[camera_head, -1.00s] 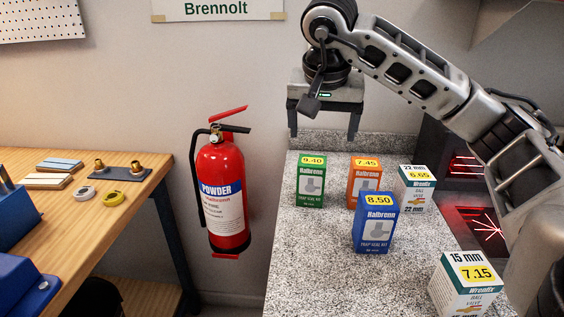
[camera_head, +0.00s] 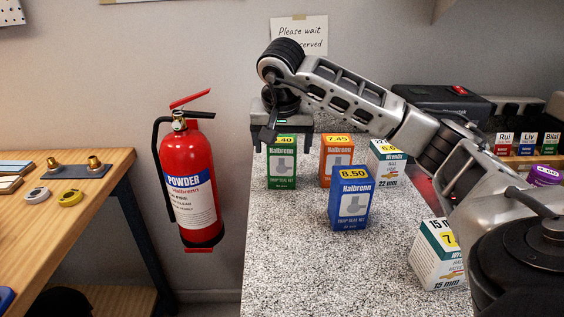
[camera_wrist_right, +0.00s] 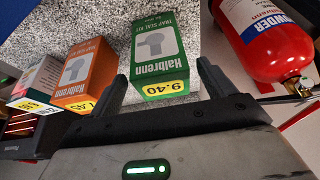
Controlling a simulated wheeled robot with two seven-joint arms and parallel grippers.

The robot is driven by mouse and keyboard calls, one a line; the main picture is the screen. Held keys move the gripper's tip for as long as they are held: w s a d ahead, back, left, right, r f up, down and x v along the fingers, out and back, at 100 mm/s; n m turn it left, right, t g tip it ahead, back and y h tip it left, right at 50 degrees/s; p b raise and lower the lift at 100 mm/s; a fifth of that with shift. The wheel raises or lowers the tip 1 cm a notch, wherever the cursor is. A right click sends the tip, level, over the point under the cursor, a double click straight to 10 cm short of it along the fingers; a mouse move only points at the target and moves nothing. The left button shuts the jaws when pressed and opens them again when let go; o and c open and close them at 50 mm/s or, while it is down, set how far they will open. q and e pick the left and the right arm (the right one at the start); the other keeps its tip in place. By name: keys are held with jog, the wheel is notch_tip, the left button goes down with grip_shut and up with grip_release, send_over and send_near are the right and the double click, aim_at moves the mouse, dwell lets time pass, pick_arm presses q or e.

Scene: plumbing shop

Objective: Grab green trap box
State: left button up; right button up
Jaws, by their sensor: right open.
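The green trap seal box (camera_head: 282,172), labelled Halbrenn with a yellow 9.40 tag, stands upright at the back left of the speckled counter (camera_head: 290,270). My right gripper (camera_head: 281,148) is open over its top, with one finger to each side. In the right wrist view the green box (camera_wrist_right: 160,52) shows between the two open fingers (camera_wrist_right: 163,88), and I see no grip on it. My left gripper is out of view.
An orange box (camera_head: 336,165), a blue box (camera_head: 350,200) and a white valve box (camera_head: 388,165) stand close to the right. Another white valve box (camera_head: 436,262) is nearer. A red fire extinguisher (camera_head: 190,180) hangs left of the counter. The counter's front left is clear.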

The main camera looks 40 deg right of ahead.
jog(key=x, duration=0.3)
jog(key=shift+w, duration=0.1)
jog(key=c, duration=1.2)
